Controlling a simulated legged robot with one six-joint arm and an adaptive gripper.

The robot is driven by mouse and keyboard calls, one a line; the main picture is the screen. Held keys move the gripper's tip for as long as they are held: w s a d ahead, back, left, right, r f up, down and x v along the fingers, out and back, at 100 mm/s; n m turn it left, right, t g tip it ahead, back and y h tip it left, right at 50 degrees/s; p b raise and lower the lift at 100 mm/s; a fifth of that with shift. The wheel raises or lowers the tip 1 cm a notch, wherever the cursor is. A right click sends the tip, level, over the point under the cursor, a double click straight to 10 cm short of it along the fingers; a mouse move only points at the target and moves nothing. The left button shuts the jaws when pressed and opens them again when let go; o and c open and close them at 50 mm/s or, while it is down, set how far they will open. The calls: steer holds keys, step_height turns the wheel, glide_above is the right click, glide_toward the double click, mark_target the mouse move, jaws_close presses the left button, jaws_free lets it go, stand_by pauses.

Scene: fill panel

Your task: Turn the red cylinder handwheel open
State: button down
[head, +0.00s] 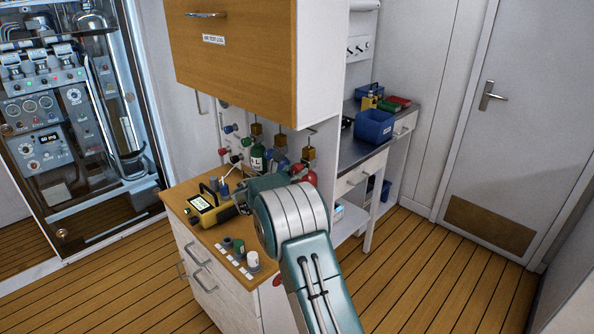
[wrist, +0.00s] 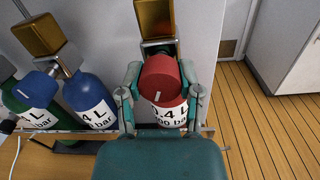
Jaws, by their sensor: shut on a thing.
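The red handwheel (wrist: 161,77) sits on top of the red cylinder (wrist: 166,112) in the wrist view, with a pale mark on its face. My gripper (wrist: 162,80) has one finger on each side of the handwheel and is shut on it. The red cylinder also shows in the head view (head: 305,174), partly hidden behind my arm. In the head view my arm covers the gripper and the handwheel it holds. A brass-coloured block (wrist: 155,18) is above the handwheel.
A blue cylinder (wrist: 92,97) and a green cylinder (wrist: 36,112) stand left of the red one. A yellow meter (head: 208,208) lies on the wooden counter (head: 185,192). A wooden cabinet (head: 236,62) hangs above. Open floor (head: 440,275) lies to the right.

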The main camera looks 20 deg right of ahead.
steer(key=n, duration=0.5)
steer(key=shift+f+n, duration=0.3)
steer(key=shift+f, duration=0.05)
stand_by(0.4)
steer(key=shift+c, duration=1.4)
jaws_free()
steer(key=shift+f, duration=0.1)
steer(key=shift+r, duration=0.25)
steer(key=shift+s+a, duration=0.15)
steer(key=shift+a, duration=0.35)
steer(key=v, duration=1.1)
